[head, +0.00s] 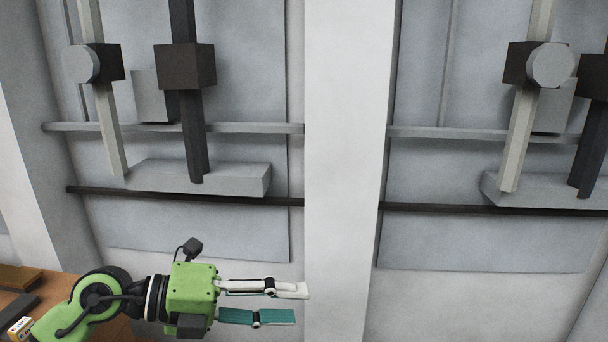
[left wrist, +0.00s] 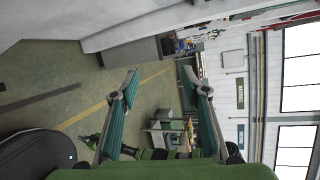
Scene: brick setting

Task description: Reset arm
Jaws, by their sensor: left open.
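My left gripper (head: 302,304) is at the lower middle of the head view, on a green arm that comes in from the left. Its two fingers point right, are apart and hold nothing. In the left wrist view my left gripper (left wrist: 162,82) shows its two teal-faced fingers spread, with only the distant room between them. My right gripper is in neither view.
A grey wall with recessed panels and rails (head: 170,128) stands behind the gripper, with a pale pillar (head: 344,150) between the panels. A brown wooden table (head: 60,290) with small items is at lower left. The left wrist view shows open floor (left wrist: 60,75) and a distant workbench (left wrist: 168,130).

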